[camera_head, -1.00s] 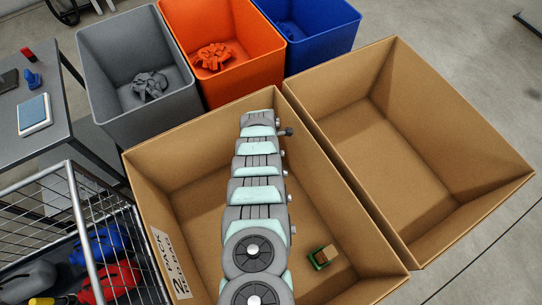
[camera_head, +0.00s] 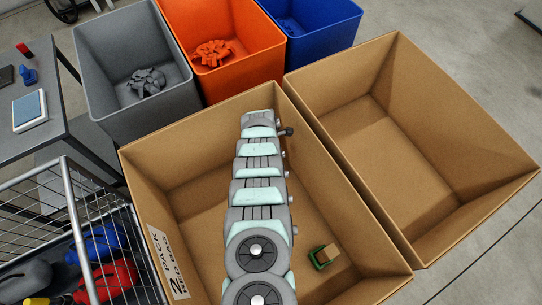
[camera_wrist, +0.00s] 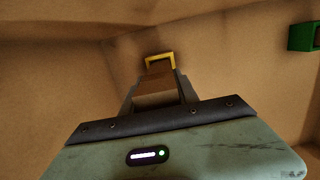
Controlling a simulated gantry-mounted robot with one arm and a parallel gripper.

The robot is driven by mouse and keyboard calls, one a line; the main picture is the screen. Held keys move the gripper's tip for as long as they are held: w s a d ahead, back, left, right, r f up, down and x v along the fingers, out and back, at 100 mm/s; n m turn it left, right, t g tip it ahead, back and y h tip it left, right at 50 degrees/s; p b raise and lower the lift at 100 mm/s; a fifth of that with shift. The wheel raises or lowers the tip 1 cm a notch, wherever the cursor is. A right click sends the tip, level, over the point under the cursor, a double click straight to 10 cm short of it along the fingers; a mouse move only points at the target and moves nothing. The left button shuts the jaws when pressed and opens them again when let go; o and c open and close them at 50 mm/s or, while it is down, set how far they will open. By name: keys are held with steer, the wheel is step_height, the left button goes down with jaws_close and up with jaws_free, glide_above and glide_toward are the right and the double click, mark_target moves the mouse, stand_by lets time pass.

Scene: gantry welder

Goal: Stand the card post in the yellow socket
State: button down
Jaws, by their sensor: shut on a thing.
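The card post (camera_wrist: 153,91) is a plain brown block between the dark fingers of my gripper (camera_wrist: 155,84) in the wrist view. My gripper is shut on it. The yellow socket (camera_wrist: 161,56) is a square yellow frame just beyond the post's far end. Its near side is partly hidden by the post and fingers, and I cannot tell whether the post touches it. In the head view my arm hides the gripper, the held post and the yellow socket.
A green socket (camera_head: 316,262) holding a brown block (camera_head: 328,253) stands inside the same cardboard box (camera_head: 190,195), right of my arm. An empty cardboard box (camera_head: 410,150) adjoins it. Grey (camera_head: 135,95), orange (camera_head: 245,80) and blue bins stand behind. A wire cage (camera_head: 70,215) is left.

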steer(key=shift+f+b, duration=0.6)
steer(key=shift+f, duration=0.1)
steer(key=c, duration=0.9)
jaws_free()
steer(key=shift+o, duration=0.2)
steer(key=shift+r, duration=0.15)
steer(key=shift+s+a+r+p, duration=0.1)
steer(key=shift+a+r+p, duration=0.1)
steer(key=shift+r+p, duration=1.25)
steer(key=shift+s+a+r+p, duration=0.15)
steer(key=shift+r+p, duration=0.65)
steer(key=shift+r, duration=1.25)
steer(key=shift+s+a+r+p, duration=0.1)
steer(key=shift+a+r+p, duration=0.1)
steer(key=shift+r+p, duration=1.25)
steer(key=shift+r, duration=0.35)
